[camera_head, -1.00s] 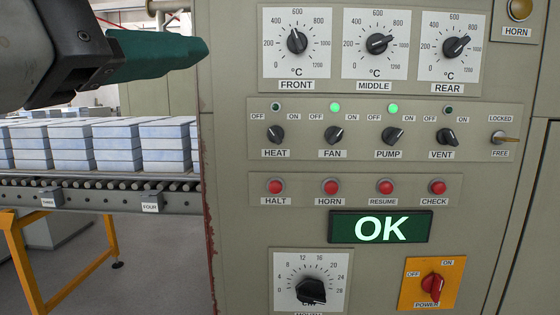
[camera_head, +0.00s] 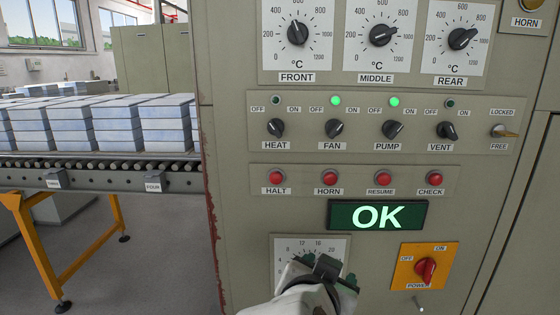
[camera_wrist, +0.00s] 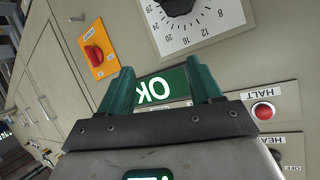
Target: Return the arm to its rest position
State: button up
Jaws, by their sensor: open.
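My gripper (camera_head: 322,278) shows at the bottom middle of the head view, in front of the lower dial (camera_head: 283,250) and hiding much of it. In the wrist view its two green fingers stand apart with nothing between them, so my gripper (camera_wrist: 162,88) is open and empty. The green OK display (camera_wrist: 160,88) shows beyond the fingers there. The fingers appear clear of the panel.
The grey control panel (camera_head: 232,215) fills the right side, with the red power switch (camera_head: 425,270) at lower right. Fan (camera_head: 335,101) and pump (camera_head: 394,102) lamps glow green. A roller conveyor (camera_head: 100,178) with stacked blocks stands left. Floor shows below it.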

jog(key=s+d+f+n+g+y+p, duration=0.1)
jog(key=s+d+f+n+g, duration=0.15)
jog(key=s+d+f, duration=0.4)
jog(key=s+d+f+n+g+p, duration=0.1)
jog(key=s+d+f+g+p, duration=0.15)
jog(key=d+f, duration=0.7)
jog(key=s+d+f+n+g+y, duration=0.1)
jog(key=s+f+g, duration=0.1)
jog(key=s+f, duration=0.2)
jog(key=s+d+f+n+g+y+p, duration=0.1)
jog(key=s+f+g, duration=0.1)
jog(key=s, duration=0.9)
jog(key=s+d+f+n+g+y+p, duration=0.1)
jog(key=s+f, duration=0.4)
jog(key=s, duration=0.2)
jog(key=shift+s+d+f+g+y, duration=0.25)
jog(key=shift+d+f+g+y, duration=0.05)
jog(key=shift+d+f+g, duration=0.1)
